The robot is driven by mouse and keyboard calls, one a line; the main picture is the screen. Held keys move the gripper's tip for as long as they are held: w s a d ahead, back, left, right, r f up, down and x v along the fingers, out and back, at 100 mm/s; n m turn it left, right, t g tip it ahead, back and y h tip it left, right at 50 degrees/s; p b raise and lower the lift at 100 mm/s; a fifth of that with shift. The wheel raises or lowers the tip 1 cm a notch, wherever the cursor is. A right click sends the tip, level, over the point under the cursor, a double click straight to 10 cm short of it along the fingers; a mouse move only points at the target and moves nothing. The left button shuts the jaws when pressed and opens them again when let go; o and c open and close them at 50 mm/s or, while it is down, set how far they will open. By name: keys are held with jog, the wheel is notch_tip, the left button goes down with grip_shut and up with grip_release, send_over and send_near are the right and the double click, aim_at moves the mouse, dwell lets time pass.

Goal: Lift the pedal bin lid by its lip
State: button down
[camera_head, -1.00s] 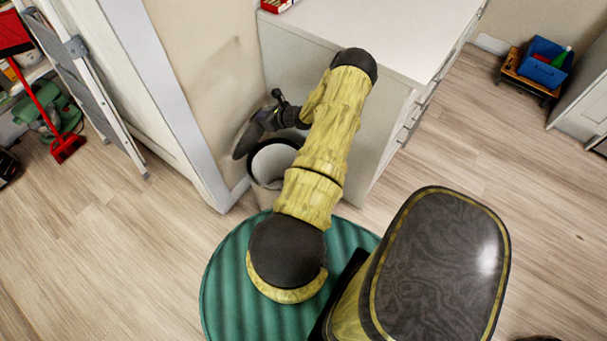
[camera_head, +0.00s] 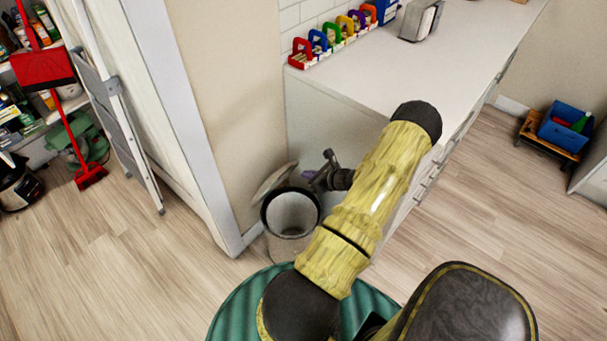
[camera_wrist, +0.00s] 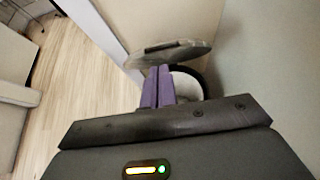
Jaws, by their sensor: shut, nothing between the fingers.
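The pedal bin (camera_head: 288,245) stands on the floor in the corner between the beige wall and the white counter. It is open: its dark rim and pale inside show in the head view. Its grey lid (camera_head: 273,181) is tilted up at the back, near the wall. My gripper (camera_head: 310,179) is at the bin's back right, beside the raised lid. In the wrist view, the purple fingers (camera_wrist: 158,72) are shut and empty. Their tips are just below the lid's edge (camera_wrist: 168,54), with the bin opening (camera_wrist: 187,84) beside them. I cannot tell whether they touch the lid.
The white counter (camera_head: 385,70) bounds the right side and carries colourful handled items (camera_head: 330,38). The wall (camera_head: 228,90) is close behind the bin. A stepladder (camera_head: 120,110) leans at left.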

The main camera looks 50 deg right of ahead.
jog(key=c, duration=1.9)
grip_release()
jog(key=shift+c, duration=0.2)
jog(key=o, duration=0.3)
jog(key=shift+w+a+r, duration=0.15)
jog(key=shift+w+a, duration=0.05)
jog(key=w+a+r+n+g+y, duration=0.3)
jog(key=w+a+r+n, duration=0.15)
jog(key=a+n, duration=0.45)
jog(key=w+a+r+n+g+y, duration=0.3)
jog(key=a+r+n, duration=0.3)
jog(key=a, duration=0.6)
jog(key=s+a+r+n+g+h, duration=0.1)
jog(key=s+a+r+n+h, duration=0.1)
jog(key=a+r+n, duration=0.3)
jog(key=s+a+r+n+g+h, duration=0.1)
jog(key=s+a+r+n, duration=0.2)
jog(key=a+r+n, duration=0.2)
jog(key=s+a+r+n+g+h, duration=0.1)
jog(key=s+a+r+n+h, duration=0.1)
jog(key=a+r+n, duration=0.4)
jog(key=shift+s+a+n+h, duration=0.15)
jog(key=shift+s+a+n, duration=0.05)
jog(key=shift+a+n, duration=1.1)
jog(key=shift+s+a+n+h, duration=0.15)
jog(key=shift+a+n, duration=0.9)
jog(key=shift+n, duration=0.35)
jog(key=shift+w, duration=0.1)
